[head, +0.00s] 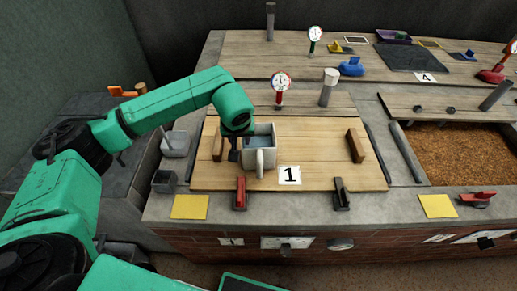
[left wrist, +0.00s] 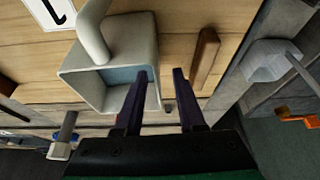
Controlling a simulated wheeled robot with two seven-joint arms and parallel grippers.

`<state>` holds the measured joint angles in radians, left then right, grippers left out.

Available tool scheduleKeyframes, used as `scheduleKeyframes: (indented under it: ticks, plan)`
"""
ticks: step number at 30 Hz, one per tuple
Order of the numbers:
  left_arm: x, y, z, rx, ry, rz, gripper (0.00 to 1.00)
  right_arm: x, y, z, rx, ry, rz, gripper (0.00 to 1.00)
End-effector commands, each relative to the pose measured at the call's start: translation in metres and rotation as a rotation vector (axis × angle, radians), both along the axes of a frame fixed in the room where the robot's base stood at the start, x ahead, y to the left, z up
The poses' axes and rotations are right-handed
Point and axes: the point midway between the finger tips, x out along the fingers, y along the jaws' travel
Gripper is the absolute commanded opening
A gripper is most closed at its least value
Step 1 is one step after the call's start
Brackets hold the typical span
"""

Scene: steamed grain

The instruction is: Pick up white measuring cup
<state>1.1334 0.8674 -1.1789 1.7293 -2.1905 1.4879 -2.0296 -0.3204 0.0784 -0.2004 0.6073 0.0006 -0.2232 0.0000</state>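A white, square measuring cup (head: 269,157) with a looped handle at its front stands on the wooden board by the "1" label. It holds something bluish. It also shows in the left wrist view (left wrist: 82,82). My left gripper (head: 234,152) is at the cup's left side, pointing down. In the left wrist view my left gripper (left wrist: 160,76) is open, with a gap between its dark fingers. One finger overlaps the cup's opening and the other shows just outside its side wall; contact cannot be told. My right gripper is not in view.
Wooden blocks (head: 356,146) stand on the board (head: 320,150) at both sides. Small grey containers (head: 175,144) sit left of it. Red (head: 240,193) and black (head: 341,194) clips are at its front edge. A gauge (head: 280,86) and post (head: 328,86) stand behind. Grain fills a right-hand bin.

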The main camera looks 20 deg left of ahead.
Motion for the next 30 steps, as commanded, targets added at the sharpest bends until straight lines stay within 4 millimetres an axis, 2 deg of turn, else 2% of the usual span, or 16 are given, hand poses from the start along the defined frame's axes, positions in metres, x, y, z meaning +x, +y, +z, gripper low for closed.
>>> scheduleKeyframes:
  ticks: [8, 12, 17, 18, 21, 30]
  plan:
    - [0.017, 0.003, -0.040, -0.001, 0.003, 0.001, 0.39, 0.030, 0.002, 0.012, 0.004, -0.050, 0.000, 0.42]
    - [0.024, 0.005, -0.057, -0.001, 0.001, 0.000, 0.39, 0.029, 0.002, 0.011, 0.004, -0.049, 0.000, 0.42]
    - [0.024, 0.005, -0.058, -0.001, -0.001, -0.002, 0.39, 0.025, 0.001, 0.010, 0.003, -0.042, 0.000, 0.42]
    - [0.024, 0.005, -0.058, -0.001, -0.001, -0.002, 0.35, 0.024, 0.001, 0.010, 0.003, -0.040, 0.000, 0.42]
    - [0.024, 0.005, -0.058, -0.001, -0.002, -0.001, 0.00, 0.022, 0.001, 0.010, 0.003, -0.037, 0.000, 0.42]
    - [0.024, 0.005, -0.057, -0.001, -0.002, -0.001, 0.00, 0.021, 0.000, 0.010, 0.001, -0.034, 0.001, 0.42]
